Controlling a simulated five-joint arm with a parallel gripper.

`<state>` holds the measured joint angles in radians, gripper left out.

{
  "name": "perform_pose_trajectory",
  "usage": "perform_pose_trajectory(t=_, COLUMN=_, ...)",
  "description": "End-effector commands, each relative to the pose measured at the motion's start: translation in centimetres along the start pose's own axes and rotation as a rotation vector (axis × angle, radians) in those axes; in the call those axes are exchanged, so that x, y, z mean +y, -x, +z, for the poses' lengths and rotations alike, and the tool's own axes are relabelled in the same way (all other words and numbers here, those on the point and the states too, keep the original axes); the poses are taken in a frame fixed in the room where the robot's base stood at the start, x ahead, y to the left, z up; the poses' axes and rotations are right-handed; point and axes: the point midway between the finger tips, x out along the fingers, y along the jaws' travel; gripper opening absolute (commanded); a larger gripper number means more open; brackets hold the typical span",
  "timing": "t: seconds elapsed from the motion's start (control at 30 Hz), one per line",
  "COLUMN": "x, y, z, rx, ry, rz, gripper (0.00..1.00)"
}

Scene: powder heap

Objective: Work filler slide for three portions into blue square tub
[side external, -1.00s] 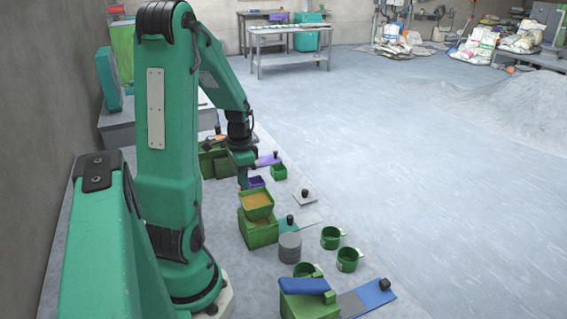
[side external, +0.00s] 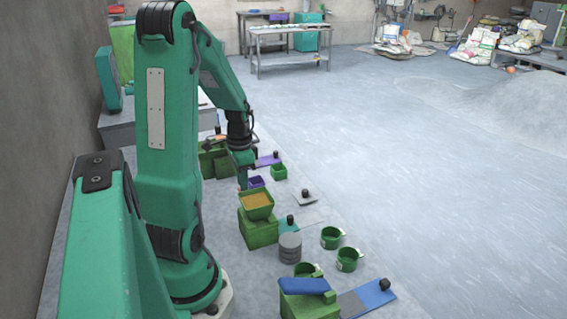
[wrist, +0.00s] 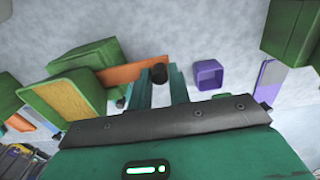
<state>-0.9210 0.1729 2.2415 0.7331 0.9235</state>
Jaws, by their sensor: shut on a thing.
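The filler (side external: 262,230) is a green box topped by a green hopper holding orange-brown powder (side external: 257,201). In the wrist view, the filler (wrist: 104,52) is at the left. An orange slide (wrist: 130,72) sticks out of it towards my gripper. My gripper (wrist: 160,78) is shut on the black knob (wrist: 158,72) at the slide's end. A square tub (wrist: 210,73), blue-violet in colour, stands right of my fingers and apart from them. I see no powder in it. It also shows in the side view (side external: 256,182), just beyond the hopper.
Several green cups (side external: 331,237), a grey round stack (side external: 290,247) and a blue-lidded green box (side external: 307,287) stand nearer the camera. A small green tub (side external: 279,172) and a purple slide (side external: 268,159) lie beyond. Green boxes (side external: 213,160) stand behind my gripper.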

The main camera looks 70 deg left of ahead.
Motion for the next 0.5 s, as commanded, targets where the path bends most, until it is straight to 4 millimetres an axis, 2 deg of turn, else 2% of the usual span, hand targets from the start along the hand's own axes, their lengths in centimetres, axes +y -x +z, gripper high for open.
perform_pose_trajectory(t=0.03, x=-0.6, y=0.2, z=-0.1, rx=0.010, ry=0.008, rz=-0.014, gripper=0.00)
perform_pose_trajectory(t=0.17, x=-0.5, y=0.2, z=-0.1, rx=0.010, ry=0.008, rz=-0.014, gripper=0.00)
perform_pose_trajectory(t=0.5, x=0.8, y=0.1, z=-0.1, rx=0.009, ry=0.004, rz=-0.012, gripper=0.00)
